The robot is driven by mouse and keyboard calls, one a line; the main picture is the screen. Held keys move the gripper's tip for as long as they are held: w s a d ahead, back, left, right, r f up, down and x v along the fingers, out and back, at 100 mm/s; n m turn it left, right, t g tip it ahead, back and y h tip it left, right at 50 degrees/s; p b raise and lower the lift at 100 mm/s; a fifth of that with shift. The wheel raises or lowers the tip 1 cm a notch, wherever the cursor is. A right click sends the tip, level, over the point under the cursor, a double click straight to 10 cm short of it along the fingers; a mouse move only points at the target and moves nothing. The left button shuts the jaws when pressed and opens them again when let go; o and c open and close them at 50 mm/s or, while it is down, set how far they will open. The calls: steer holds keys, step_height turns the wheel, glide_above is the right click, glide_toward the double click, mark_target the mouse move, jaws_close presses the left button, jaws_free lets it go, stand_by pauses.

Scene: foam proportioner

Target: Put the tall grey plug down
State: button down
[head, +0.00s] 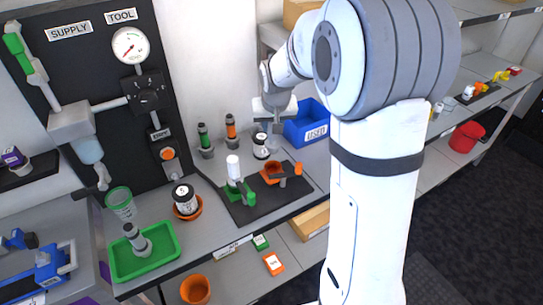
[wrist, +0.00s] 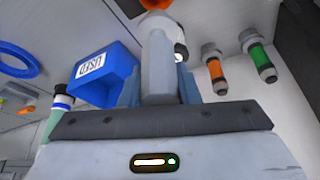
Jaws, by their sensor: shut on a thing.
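My gripper (head: 274,112) is above the back of the bench, beside the blue USED bin. In the wrist view its jaws (wrist: 160,92) are shut on the tall grey plug (wrist: 158,62), a plain grey cylinder with a wider end. In the head view the plug (head: 272,138) shows only faintly below the jaws. I cannot tell whether its lower end touches the bench.
The blue USED bin (head: 305,127) is close on the right. A dark mat (head: 250,212) with fittings lies in front. A green tray (head: 165,262) is front left.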

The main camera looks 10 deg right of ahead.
mark_target(273, 144)
step_height(273, 144, down, 7)
steer(key=shift+f+p, duration=0.15)
steer(key=shift+p, duration=0.25)
steer(key=c, duration=1.1)
jaws_free()
steer(key=b+v, duration=0.2)
steer(key=v, duration=1)
steer(key=shift+n+g, duration=0.5)
steer(key=shift+g, duration=0.3)
steer(key=s, duration=2.4)
steer(key=shift+s+d, duration=0.2)
steer(key=shift+s, duration=0.1)
